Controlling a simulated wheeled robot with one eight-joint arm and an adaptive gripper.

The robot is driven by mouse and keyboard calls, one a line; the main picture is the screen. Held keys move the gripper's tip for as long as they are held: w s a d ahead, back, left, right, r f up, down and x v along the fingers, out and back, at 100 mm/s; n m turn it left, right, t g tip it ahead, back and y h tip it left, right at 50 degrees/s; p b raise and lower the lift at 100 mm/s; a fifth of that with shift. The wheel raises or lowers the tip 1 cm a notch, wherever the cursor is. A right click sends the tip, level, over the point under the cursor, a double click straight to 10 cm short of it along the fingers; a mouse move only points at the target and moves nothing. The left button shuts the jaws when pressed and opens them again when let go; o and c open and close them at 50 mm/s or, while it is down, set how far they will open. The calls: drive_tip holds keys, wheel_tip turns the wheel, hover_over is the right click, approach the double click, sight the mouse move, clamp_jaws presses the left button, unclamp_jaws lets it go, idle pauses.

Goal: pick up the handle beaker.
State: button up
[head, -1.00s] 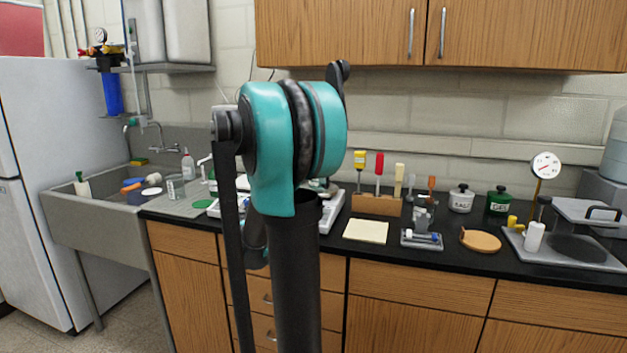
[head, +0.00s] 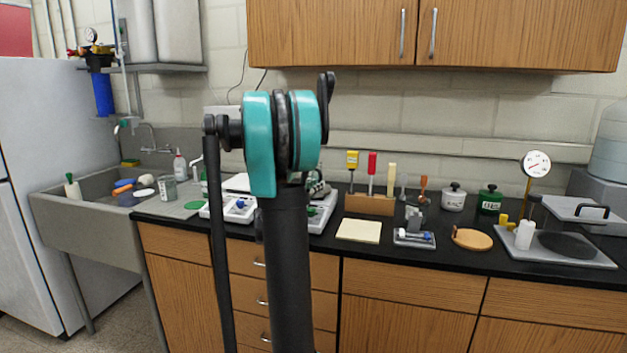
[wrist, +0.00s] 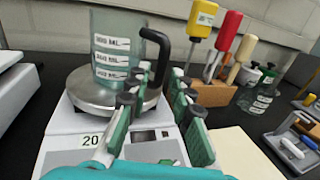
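The handle beaker (wrist: 112,45), clear glass with white labels and a black handle (wrist: 162,55), stands upright on the round metal pan of a white scale (wrist: 70,125) in the wrist view. My gripper (wrist: 163,80) is open, with its green and black fingers pointing towards the beaker. The handle appears between the fingertips in the picture; I cannot tell whether they touch it. In the head view my arm hides most of the beaker, and the scale (head: 321,215) shows partly to the right of the arm.
A wooden rack (wrist: 212,93) with yellow, red and cream-handled tools stands behind and right of the scale. A smaller glass beaker (wrist: 258,100) is beside it. A second scale (head: 228,208) stands to the left, and a pale pad (head: 358,231) lies to the right.

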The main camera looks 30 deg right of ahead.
drive_tip(key=x, duration=0.3)
drive_tip(key=shift+w+d+r, duration=0.1)
drive_tip(key=shift+w+d, duration=0.1)
drive_tip(key=shift+d, duration=0.15)
drive_tip(key=shift+c, duration=0.3)
clamp_jaws()
